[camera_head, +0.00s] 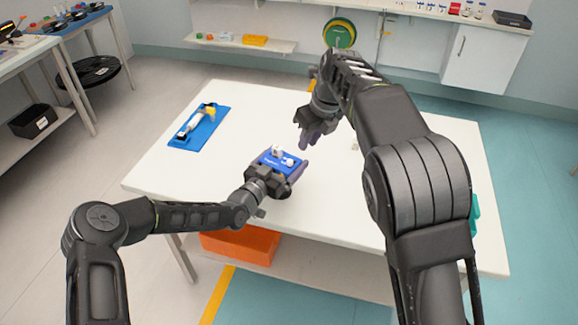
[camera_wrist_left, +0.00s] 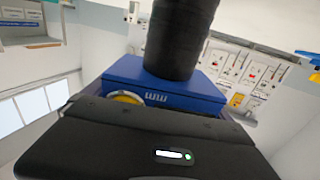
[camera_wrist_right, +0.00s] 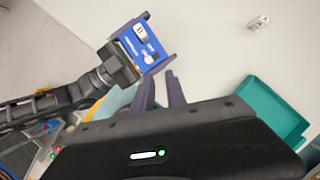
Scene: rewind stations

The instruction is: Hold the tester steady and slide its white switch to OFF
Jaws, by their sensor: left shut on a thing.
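The blue tester (camera_head: 270,161) is held above the white table in my left gripper (camera_head: 292,174). White parts stand on its upward face in the head view. In the right wrist view, its blue face (camera_wrist_right: 150,52) carries a white switch (camera_wrist_right: 139,29) and white lettering too small to read surely. The left wrist view shows its blue side (camera_wrist_left: 165,88), partly covered by a dark ribbed cylinder. My right gripper (camera_wrist_right: 162,76) is empty, its fingers apart by a narrow gap. Its tips are just beside the tester, with no contact that I can make out.
A blue mat (camera_head: 207,134) with a white and yellow item lies on the left of the white table (camera_head: 330,218). A teal tray (camera_wrist_right: 275,105) is at the right. A small white object (camera_wrist_right: 258,23) lies on clear tabletop. An orange bin (camera_head: 242,246) is underneath.

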